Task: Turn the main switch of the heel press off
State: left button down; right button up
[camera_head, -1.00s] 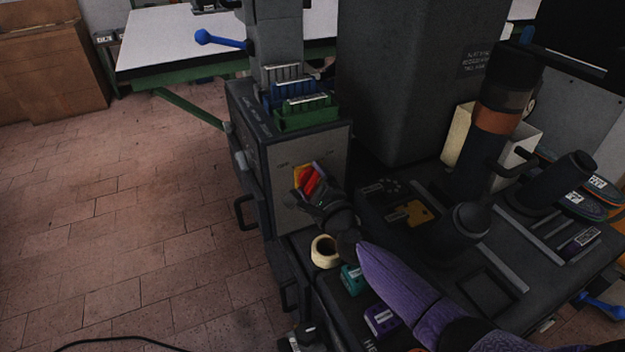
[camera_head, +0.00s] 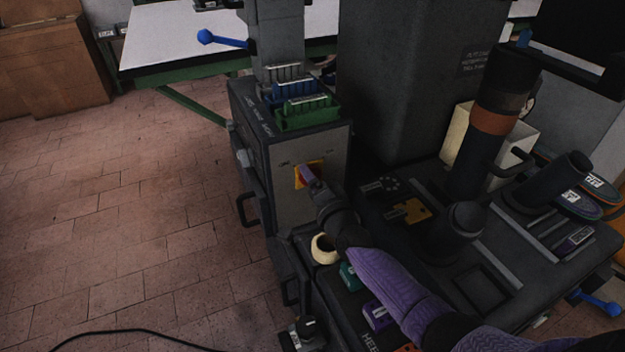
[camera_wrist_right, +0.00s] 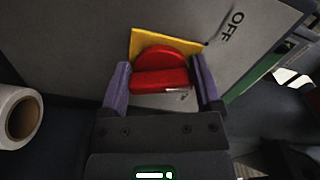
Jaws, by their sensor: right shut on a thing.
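The main switch is a red knob (camera_wrist_right: 160,72) on a yellow plate (camera_wrist_right: 145,41), on the front of a grey box (camera_head: 293,204). In the head view the red knob (camera_head: 308,173) is partly covered by my fingers. My right gripper (camera_wrist_right: 160,88) has one purple finger on each side of the knob and is shut on it. In the head view my right gripper (camera_head: 309,176) reaches the switch from below right. An OFF label (camera_wrist_right: 232,27) is on the panel beside the plate. My left gripper is not in view.
Green (camera_head: 306,112) and blue bins stand on top of the switch box. A cream tape roll (camera_head: 323,249) lies below the switch, close under my right wrist. Dark press posts (camera_head: 462,228) stand to the right. The floor at left is open.

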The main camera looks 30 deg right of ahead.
jog(key=n, duration=0.3)
jog(key=shift+f+p, duration=0.1)
jog(key=shift+p, duration=0.2)
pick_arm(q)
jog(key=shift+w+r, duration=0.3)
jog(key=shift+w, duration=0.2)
pick_arm(e)
jog(key=shift+n, duration=0.8)
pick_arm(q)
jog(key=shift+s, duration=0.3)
pick_arm(e)
jog(key=o, duration=1)
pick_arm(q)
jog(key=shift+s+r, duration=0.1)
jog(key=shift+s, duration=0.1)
pick_arm(e)
jog(key=shift+o, duration=0.2)
pick_arm(q)
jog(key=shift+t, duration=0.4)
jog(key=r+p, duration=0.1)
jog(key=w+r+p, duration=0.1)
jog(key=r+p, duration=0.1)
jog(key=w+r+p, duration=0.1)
jog(key=p, duration=0.1)
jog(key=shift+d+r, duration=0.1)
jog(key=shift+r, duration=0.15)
pick_arm(e)
jog(key=s, duration=1)
jog(key=shift+a, duration=0.25)
